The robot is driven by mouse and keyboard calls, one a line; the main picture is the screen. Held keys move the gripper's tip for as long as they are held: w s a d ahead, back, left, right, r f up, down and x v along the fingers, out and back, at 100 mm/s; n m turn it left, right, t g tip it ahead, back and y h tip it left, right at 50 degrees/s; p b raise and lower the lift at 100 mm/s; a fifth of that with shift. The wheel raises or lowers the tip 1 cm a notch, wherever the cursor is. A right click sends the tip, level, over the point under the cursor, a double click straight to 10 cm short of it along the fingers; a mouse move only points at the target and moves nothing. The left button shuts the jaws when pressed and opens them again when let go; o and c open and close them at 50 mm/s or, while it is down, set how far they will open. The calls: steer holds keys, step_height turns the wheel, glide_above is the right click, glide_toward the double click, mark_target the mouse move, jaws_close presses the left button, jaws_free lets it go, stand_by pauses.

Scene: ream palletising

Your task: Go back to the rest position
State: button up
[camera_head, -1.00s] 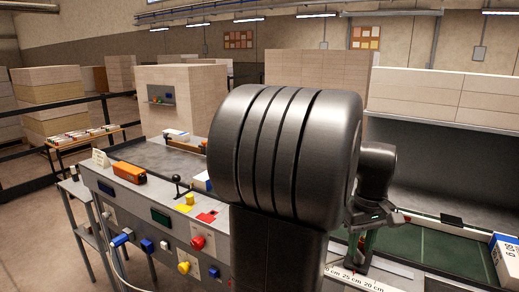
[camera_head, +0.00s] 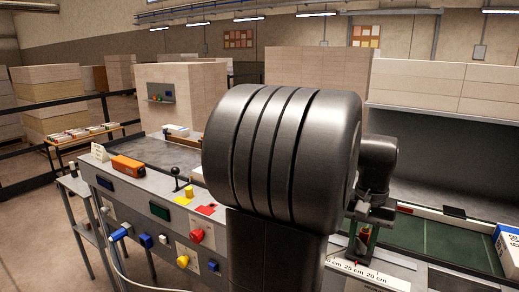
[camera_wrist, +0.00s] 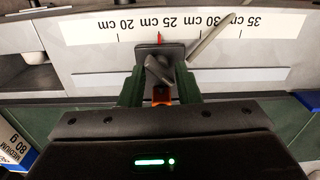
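My gripper (camera_wrist: 160,92) shows in the wrist view as a dark body with a green light and two dark green fingers standing apart. A dark stop block (camera_wrist: 159,50) with a tilted grey lever (camera_wrist: 212,34) lies just beyond and between the fingertips, with an orange bit below it. Nothing is clearly held. A red pointer at the block stands near 25 cm on the white scale (camera_wrist: 90,27). In the head view my gripper (camera_head: 364,245) points down just behind the scale (camera_head: 370,274); my large dark arm link hides much of the bench.
A green mat (camera_head: 425,237) lies right of the gripper, with a blue and white ream (camera_head: 508,245) at its right edge. Stacked reams stand behind.

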steer(key=shift+m+b, duration=0.3)
steer(key=shift+m, duration=0.6)
steer(key=shift+r, duration=0.15)
